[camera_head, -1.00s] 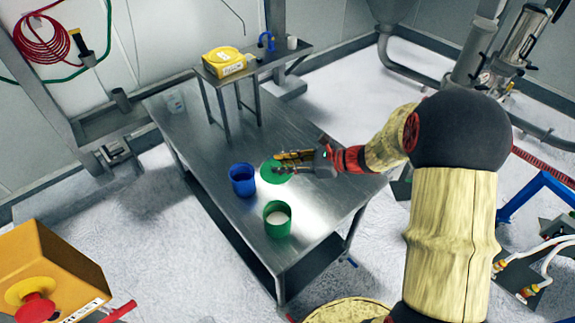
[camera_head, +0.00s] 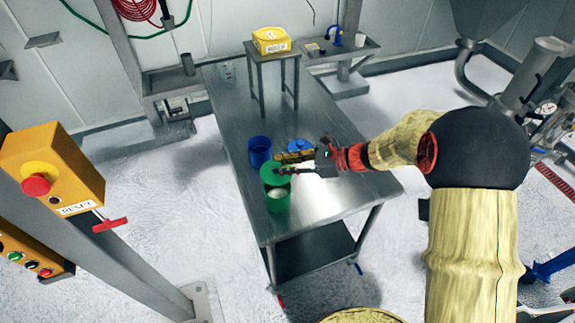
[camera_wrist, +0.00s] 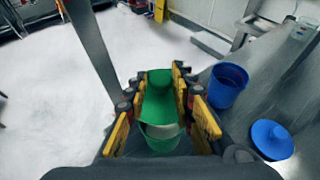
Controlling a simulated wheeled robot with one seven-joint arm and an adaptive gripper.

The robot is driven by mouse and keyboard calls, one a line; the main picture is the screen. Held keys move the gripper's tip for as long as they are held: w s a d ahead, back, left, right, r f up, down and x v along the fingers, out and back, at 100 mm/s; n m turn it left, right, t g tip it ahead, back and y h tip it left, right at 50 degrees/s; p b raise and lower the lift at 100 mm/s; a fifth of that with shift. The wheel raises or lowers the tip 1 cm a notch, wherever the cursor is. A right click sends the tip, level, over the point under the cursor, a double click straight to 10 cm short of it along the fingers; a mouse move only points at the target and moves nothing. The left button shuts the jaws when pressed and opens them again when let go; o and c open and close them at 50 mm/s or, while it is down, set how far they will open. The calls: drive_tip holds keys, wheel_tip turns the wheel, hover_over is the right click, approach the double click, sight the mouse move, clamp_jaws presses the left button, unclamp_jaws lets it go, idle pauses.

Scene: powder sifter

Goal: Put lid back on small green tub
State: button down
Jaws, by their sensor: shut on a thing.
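The green tub (camera_head: 277,203) stands upright and open on the metal table, with pale contents showing. It also appears in the wrist view (camera_wrist: 160,146), below the jaws. My gripper (camera_head: 280,164) is shut on the green lid (camera_head: 270,174). In the wrist view the lid (camera_wrist: 160,103) sits between the yellow-padded fingers (camera_wrist: 160,110), tilted, and covers part of the tub's opening in the picture. The lid is above and partly over the tub's far side; whether it touches the rim I cannot tell.
A blue tub (camera_head: 260,155) stands just behind the green one, with a blue lid (camera_head: 301,146) on the table (camera_head: 325,200) behind my gripper. A raised shelf with a yellow box (camera_head: 271,41) stands farther back. The table's front edge is close to the green tub.

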sight(284, 177)
drive_tip(key=shift+f+b, duration=1.7)
drive_tip(key=shift+f, duration=0.4)
drive_tip(key=shift+f+b, duration=0.55)
drive_tip(key=shift+f, duration=0.55)
drive_tip(key=shift+r+p, duration=0.1)
drive_tip(key=shift+p, duration=0.2)
drive_tip(key=shift+f, duration=0.2)
idle(0.4)
drive_tip(key=c, duration=1.4)
unclamp_jaws()
drive_tip(key=shift+o, duration=1.2)
drive_tip(key=shift+o, duration=1)
